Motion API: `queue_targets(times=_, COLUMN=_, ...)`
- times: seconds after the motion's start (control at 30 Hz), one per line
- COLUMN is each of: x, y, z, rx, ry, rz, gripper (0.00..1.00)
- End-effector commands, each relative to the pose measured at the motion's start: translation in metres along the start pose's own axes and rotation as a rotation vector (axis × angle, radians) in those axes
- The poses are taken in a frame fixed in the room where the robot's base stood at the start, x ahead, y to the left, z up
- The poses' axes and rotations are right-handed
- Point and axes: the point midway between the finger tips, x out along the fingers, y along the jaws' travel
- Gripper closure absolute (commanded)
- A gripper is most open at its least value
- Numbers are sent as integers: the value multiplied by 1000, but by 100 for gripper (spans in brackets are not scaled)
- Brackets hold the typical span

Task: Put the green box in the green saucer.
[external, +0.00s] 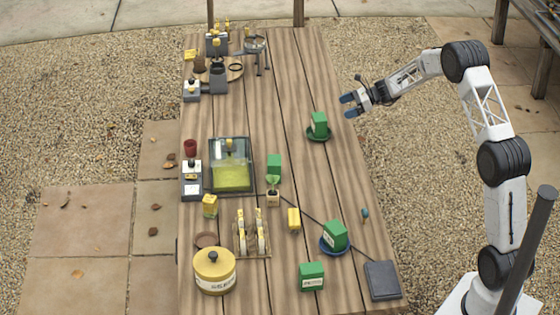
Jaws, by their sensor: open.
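A green box (319,122) stands in the dark green saucer (318,137) on the right side of the table. A second green box (335,234) sits in a blue saucer (325,250) nearer the front. A third green box (311,278) stands on the bare wood near the front edge, and a green block (274,163) stands near the middle. My gripper (347,105) is open and empty. Its blue-tipped fingers point left, just right of the green box in the green saucer and apart from it.
A glass tank (231,164), a yellow canister (214,270), a yellow-clipped rack (251,232) and small yellow boxes crowd the left and middle. A dark flat pad (382,280) lies at the front right. The wood between the two saucers is mostly clear.

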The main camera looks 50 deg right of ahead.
Motion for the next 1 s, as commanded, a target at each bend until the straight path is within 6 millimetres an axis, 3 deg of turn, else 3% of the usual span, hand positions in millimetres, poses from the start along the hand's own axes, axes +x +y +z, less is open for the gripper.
queue_targets(times=0.17, x=2, y=16, z=17, rx=-44, ry=21, rz=23, gripper=0)
queue_targets(times=0.37, x=4, y=60, z=52, rx=-161, ry=78, rz=83, gripper=0)
queue_targets(times=0.7, x=-2, y=167, z=120, rx=-442, ry=199, rz=227, gripper=0)
queue_targets(times=1.0, x=-18, y=264, z=162, rx=-699, ry=293, rz=358, gripper=0)
